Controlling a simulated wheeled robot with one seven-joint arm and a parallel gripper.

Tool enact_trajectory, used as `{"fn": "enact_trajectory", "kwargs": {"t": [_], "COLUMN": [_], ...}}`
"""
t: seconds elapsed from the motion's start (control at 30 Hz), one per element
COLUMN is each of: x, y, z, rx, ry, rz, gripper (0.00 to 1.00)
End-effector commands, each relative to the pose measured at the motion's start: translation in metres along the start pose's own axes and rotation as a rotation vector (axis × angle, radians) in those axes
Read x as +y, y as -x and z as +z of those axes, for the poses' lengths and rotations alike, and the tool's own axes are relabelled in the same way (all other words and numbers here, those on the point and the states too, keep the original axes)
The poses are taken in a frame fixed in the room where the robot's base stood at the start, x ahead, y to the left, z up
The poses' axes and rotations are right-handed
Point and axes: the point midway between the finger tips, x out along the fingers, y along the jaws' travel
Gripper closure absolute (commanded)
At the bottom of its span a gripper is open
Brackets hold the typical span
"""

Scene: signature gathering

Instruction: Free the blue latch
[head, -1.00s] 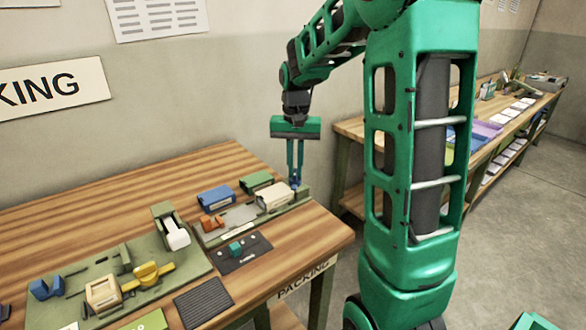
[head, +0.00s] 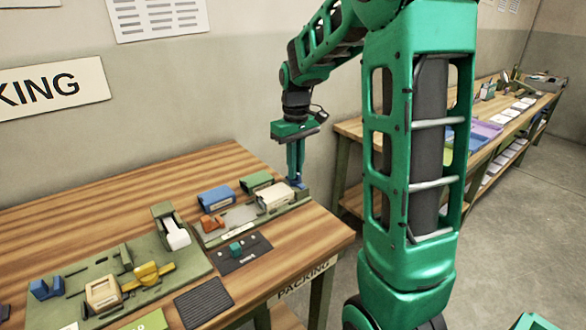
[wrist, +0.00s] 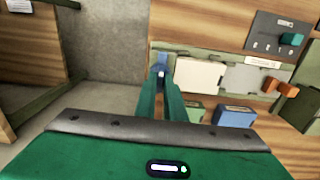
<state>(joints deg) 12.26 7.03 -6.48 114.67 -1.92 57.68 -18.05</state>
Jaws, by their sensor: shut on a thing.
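The blue latch (head: 300,186) is at the right end of the rear green fixture (head: 210,240), close to the table's right edge. In the wrist view, the blue latch (wrist: 158,60) shows just beyond my fingertips, partly hidden by them. My gripper (head: 296,179) points down and is shut on the latch. In the wrist view, my gripper (wrist: 161,82) has its fingers close together at the latch. A cream block (head: 274,196) sits on the fixture just left of the latch.
A larger blue block (head: 215,198) and a green block (head: 256,181) stand behind the fixture. An orange part (head: 211,223) sits at its left end. A dark panel with a teal knob (head: 236,250) lies in front. Bare wooden tabletop (head: 120,198) lies behind.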

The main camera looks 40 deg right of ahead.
Motion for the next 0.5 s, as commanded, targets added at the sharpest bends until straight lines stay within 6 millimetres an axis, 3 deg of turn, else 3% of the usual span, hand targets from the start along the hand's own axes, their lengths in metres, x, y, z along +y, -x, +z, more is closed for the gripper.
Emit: {"fn": "enact_trajectory", "kwargs": {"t": [0.5], "x": [-0.0003], "y": [0.0025], "z": [-0.0038], "rx": [0.011], "ry": [0.038], "rz": [0.003], "gripper": [1.0]}}
